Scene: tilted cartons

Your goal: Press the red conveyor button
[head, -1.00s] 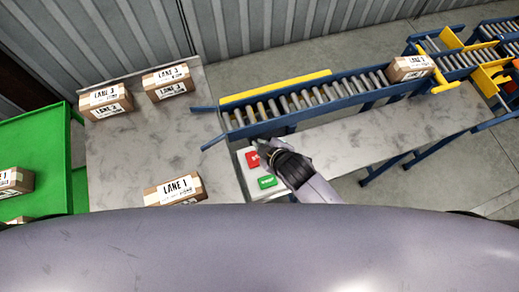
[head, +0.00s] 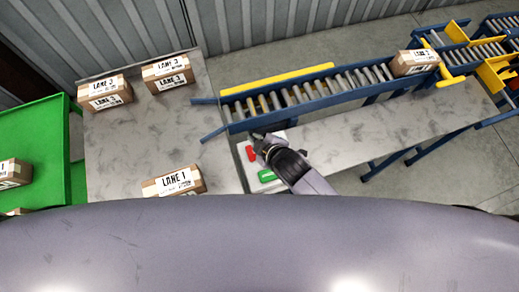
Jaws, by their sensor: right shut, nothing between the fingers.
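The red button (head: 250,153) sits on a pale panel (head: 240,146) on the table, just in front of the near end of the roller conveyor (head: 310,95). A green button (head: 267,175) lies just below it on the same panel. My right gripper (head: 259,141) is shut and empty, with its tip at the upper right of the red button and covering part of it. I cannot tell whether the tip touches the button. My left gripper is not in view.
Two "LANE 3" cartons (head: 104,93) (head: 167,72) and a "LANE 1" carton (head: 173,182) rest on the left grey table (head: 130,140). Another carton (head: 415,62) is on the conveyor's far end. A green cart (head: 50,140) stands at left. A yellow rail (head: 277,82) edges the conveyor.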

